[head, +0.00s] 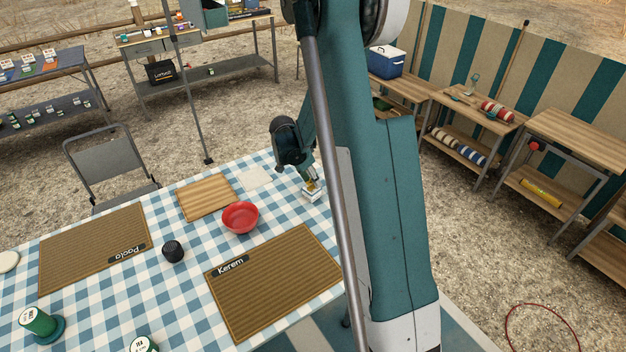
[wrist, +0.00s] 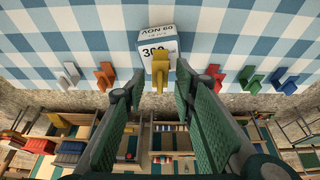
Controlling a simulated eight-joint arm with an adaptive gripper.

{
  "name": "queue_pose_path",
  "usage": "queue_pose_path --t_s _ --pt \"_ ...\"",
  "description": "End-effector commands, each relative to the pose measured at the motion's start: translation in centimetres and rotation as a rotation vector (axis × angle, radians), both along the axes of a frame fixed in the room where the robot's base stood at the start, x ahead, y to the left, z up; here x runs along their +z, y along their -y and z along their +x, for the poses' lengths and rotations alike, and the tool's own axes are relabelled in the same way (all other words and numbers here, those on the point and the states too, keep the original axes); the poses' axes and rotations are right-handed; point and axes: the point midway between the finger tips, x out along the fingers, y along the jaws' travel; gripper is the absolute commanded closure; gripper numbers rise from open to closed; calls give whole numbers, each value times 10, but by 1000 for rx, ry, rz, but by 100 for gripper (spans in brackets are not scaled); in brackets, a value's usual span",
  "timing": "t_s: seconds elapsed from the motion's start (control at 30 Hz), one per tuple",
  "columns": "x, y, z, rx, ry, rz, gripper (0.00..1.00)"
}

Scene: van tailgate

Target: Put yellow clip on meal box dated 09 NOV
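A white meal box (wrist: 158,38) lies on the blue-and-white checked cloth. Its label reads 09 NOV, upside down in the wrist view. A yellow clip (wrist: 160,72) overlaps the box's near edge and appears to be on it. My gripper (wrist: 160,75) is open, with one finger on each side of the clip and a visible gap to each. In the head view, my gripper (head: 314,183) is just above the box (head: 312,195) at the table's far edge, with a bit of yellow between them.
A red bowl (head: 240,217), a wooden board (head: 205,197) and a placemat marked Kerem (head: 275,285) lie nearby.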

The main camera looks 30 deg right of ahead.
Motion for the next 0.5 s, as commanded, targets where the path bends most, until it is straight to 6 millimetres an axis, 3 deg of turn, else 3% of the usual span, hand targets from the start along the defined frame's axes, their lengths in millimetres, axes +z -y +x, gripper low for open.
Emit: queue_pose_path --t_s 0.27,0.5 --pt "6 -1 0 0 0 0 72" --pt "28 -11 0 0 0 0 72"
